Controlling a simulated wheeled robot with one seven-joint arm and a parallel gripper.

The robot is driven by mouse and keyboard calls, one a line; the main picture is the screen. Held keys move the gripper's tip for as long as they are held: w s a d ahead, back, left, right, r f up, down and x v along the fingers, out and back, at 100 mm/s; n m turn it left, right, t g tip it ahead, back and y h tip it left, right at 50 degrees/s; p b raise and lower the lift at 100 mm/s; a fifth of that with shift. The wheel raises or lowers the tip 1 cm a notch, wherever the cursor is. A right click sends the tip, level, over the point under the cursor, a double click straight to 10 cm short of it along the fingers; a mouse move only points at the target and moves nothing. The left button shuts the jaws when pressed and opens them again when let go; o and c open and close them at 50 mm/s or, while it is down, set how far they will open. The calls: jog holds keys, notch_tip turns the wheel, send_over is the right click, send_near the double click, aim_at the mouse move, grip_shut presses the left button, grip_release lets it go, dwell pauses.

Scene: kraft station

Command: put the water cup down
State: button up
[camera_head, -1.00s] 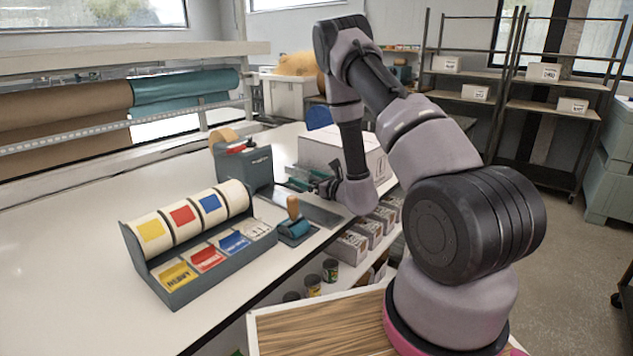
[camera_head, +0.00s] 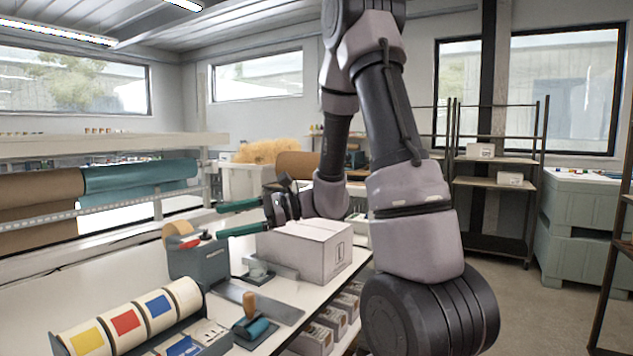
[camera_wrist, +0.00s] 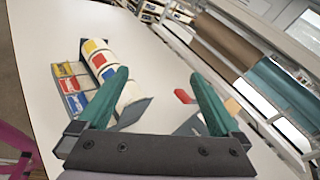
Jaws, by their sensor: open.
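My gripper (camera_head: 220,220) is open, its two green fingers pointing left above the table, in front of the box. Nothing is between the fingers in the wrist view (camera_wrist: 158,76).
A white box (camera_head: 318,250) stands right of the cup-like thing. A grey tape dispenser (camera_head: 205,264) stands left of it. The white table (camera_head: 45,290) is bare at the left.

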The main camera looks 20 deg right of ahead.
jog(key=s+d+r+n+h, duration=0.3)
jog(key=s+d+n+h, duration=0.15)
jog(key=s, duration=0.25)
jog(key=s+d+r+n+h, duration=0.2)
jog(key=s+d+n+h, duration=0.1)
jog(key=s+n+h, duration=0.3)
jog(key=s+d+r+n+t+h, duration=0.1)
jog(key=s+d+r+t+h, duration=0.1)
jog(key=d, duration=0.5)
notch_tip(320, 180, up, 4)
jog(key=shift+s+f+t+h, duration=0.2)
jog(key=shift+s+t+h, duration=0.15)
jog(key=shift+t+h, duration=0.6)
